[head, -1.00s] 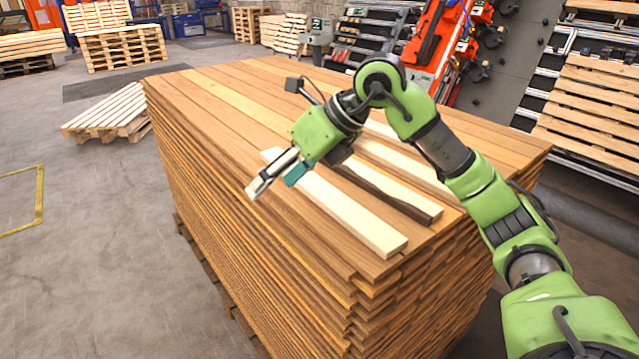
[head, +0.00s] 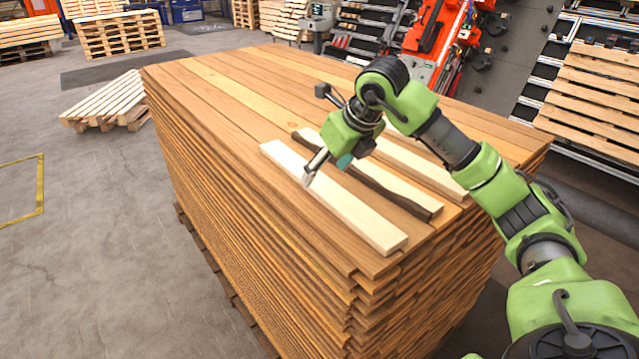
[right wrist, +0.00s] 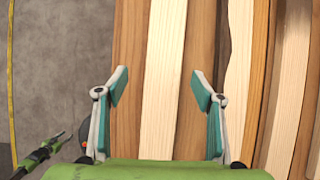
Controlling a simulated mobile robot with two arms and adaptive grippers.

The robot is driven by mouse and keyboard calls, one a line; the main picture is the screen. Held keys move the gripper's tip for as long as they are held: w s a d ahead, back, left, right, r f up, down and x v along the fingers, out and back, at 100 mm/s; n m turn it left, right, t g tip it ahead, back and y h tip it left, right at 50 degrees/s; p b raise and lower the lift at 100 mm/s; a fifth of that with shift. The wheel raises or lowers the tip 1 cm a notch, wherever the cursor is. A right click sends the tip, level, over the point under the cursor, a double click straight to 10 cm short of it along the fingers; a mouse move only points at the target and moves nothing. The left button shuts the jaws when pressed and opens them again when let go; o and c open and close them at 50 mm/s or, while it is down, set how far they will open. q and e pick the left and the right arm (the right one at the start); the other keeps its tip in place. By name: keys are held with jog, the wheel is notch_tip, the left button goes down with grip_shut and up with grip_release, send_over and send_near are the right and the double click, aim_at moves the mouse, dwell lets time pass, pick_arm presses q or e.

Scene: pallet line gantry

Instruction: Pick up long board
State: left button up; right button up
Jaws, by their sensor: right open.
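Three pale loose boards lie side by side on top of a tall stack of brown planks (head: 230,120). The nearest long board (head: 345,210) is straight; it also shows in the right wrist view (right wrist: 163,60). The middle board (head: 395,190) has a dark, wavy edge; the third board (head: 425,165) lies behind it, partly hidden by my arm. My right gripper (head: 310,178) is over the nearest board, close above it. In the right wrist view its open, empty fingers (right wrist: 162,82) are on either side of that board. I cannot tell whether they touch it.
A green and dark part (right wrist: 48,152), perhaps of my left arm, shows at the wrist view's lower left. A pallet (head: 105,103) lies on the floor left of the stack. A red machine (head: 435,40) and leaning pallets (head: 590,100) stand behind. The left floor is mostly clear.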

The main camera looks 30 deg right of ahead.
aim_at(320, 183)
jog(key=shift+w+d+f+p, duration=0.1)
jog(key=shift+w+f+p, duration=0.05)
jog(key=shift+f+p, duration=0.2)
jog(key=x, duration=0.1)
jog(key=p+x, duration=0.1)
jog(key=x, duration=0.1)
jog(key=shift+d+f, duration=0.2)
jog(key=shift+d, duration=0.05)
jog(key=shift+w+f+p, duration=0.25)
jog(key=shift+f+p, duration=0.05)
jog(key=shift+f, duration=0.05)
jog(key=shift+c, duration=0.4)
jog(key=c, duration=1.3)
jog(key=shift+r, duration=0.1)
jog(key=shift+c, duration=0.3)
